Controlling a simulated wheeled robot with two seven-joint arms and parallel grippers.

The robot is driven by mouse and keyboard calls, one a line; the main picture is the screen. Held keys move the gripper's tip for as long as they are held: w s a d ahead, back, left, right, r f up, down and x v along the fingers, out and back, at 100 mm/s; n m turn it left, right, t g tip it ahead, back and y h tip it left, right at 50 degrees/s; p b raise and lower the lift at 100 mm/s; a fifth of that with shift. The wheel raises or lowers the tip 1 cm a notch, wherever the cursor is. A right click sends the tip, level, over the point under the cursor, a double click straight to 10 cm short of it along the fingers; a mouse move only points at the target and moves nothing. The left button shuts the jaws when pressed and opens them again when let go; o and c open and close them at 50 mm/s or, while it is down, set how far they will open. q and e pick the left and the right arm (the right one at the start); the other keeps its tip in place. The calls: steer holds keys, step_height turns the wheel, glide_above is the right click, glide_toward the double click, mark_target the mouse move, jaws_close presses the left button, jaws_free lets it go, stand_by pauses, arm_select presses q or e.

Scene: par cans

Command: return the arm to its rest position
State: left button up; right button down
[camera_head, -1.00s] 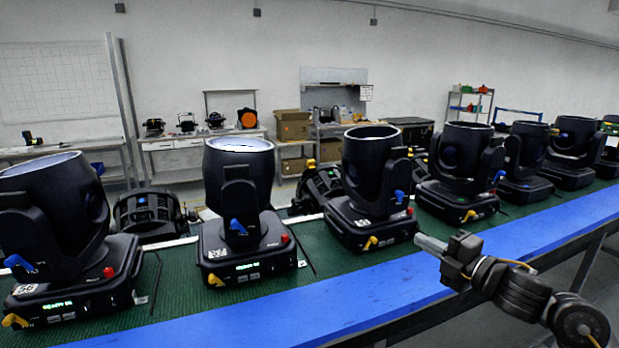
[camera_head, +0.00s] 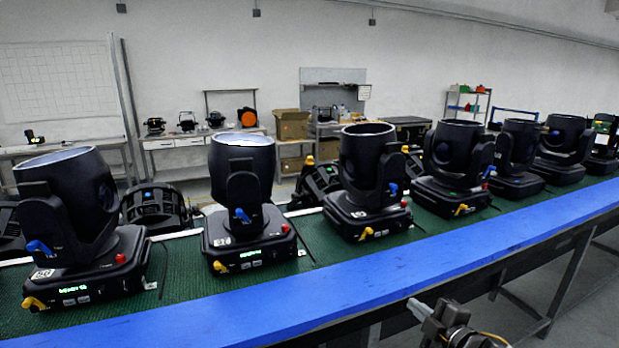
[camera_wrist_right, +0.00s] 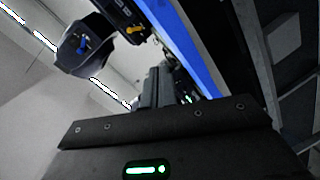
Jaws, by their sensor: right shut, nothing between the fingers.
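My right gripper (camera_head: 418,308) shows at the bottom of the head view, to the right of centre. It is shut and empty, in front of the blue edge of the conveyor and apart from the lamps. Most of its arm is cut off by the lower picture edge. In the right wrist view the dark gripper body (camera_wrist_right: 155,88) reaches up from the bottom, with nothing held. My left gripper is not in view.
A row of black moving-head lamps (camera_head: 243,238) stands on the green conveyor belt (camera_head: 185,290). The blue rail (camera_head: 330,290) runs along its near side. Free floor (camera_head: 590,275) lies at the lower right. Benches and a cardboard box (camera_head: 291,124) stand behind.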

steer(key=s+f+m+g+h, duration=0.4)
steer(key=s+f+m, duration=0.3)
steer(key=s+f, duration=0.5)
steer(key=s+f+m+g+h, duration=0.1)
steer(key=s+f+m+g, duration=0.35)
steer(key=s, duration=0.65)
steer(key=s+f+m+g, duration=0.3)
steer(key=s+f, duration=0.3)
steer(key=s, duration=0.5)
step_height(320, 180, down, 25)
steer(key=s+d+f+g, duration=0.2)
steer(key=s+d+f, duration=0.1)
steer(key=s+f, duration=1.3)
steer(key=shift+s+d+f, duration=0.2)
steer(key=shift+s+f, duration=0.1)
steer(key=shift+s, duration=0.3)
